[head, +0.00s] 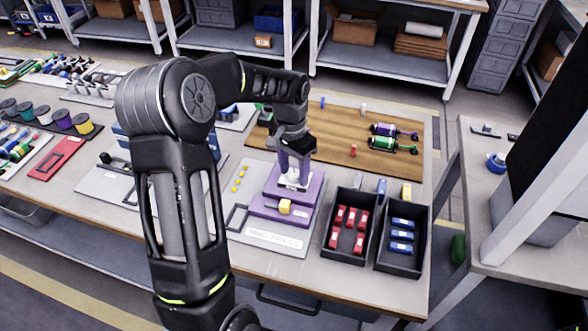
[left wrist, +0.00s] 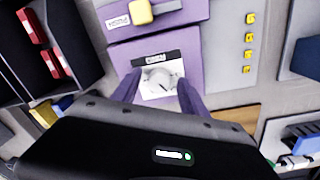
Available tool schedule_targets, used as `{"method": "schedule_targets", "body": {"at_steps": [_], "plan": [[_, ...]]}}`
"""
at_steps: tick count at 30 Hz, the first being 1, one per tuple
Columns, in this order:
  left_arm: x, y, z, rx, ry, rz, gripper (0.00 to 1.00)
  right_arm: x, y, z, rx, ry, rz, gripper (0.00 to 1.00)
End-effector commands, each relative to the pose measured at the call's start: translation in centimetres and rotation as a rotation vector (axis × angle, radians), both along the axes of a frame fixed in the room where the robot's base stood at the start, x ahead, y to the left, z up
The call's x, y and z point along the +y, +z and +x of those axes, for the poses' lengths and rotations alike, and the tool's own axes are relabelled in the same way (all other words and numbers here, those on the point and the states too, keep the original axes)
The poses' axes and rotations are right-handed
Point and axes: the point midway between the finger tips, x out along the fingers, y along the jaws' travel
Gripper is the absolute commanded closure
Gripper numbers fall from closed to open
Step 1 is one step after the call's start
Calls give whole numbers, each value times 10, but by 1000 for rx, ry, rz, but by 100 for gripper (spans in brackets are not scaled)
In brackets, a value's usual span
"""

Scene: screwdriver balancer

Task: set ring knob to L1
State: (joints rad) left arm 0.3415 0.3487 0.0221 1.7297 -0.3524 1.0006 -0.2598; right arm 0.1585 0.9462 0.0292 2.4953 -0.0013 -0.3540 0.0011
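The ring knob (left wrist: 160,78) is a pale round dial on a white square plate on the purple press (left wrist: 118,62), with a dark label strip above it. The label and the dial's setting are too blurred to read. In the head view, the purple press (head: 262,209) stands on a grey base plate, and the knob is mostly hidden by my gripper. My left gripper (head: 293,181) points down over the white plate. In the left wrist view, its purple fingers (left wrist: 158,88) are apart, one on each side of the knob, with gaps visible. Contact cannot be told. My right gripper is not in view.
A yellow block (head: 285,206) sits at the press front, and several yellow buttons (head: 239,180) lie left of it. Black bins with red (head: 348,219) and blue parts (head: 402,236) stand to the right. A wooden board (head: 345,140) with tools lies behind.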

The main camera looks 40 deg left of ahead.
Motion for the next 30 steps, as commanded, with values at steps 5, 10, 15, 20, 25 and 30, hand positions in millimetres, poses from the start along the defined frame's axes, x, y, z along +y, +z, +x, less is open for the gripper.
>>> {"method": "schedule_targets", "body": {"at_steps": [5,10,15,20,25,30], "plan": [[0,0,0,0,0,0,64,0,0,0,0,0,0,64],[0,0,0,0,0,0,78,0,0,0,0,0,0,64],[0,0,0,0,0,0,92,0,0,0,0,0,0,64],[0,1,0,0,0,0,100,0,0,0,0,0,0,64],[0,1,0,0,1,0,100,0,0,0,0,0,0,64],[0,0,0,0,17,0,100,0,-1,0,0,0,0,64]]}}
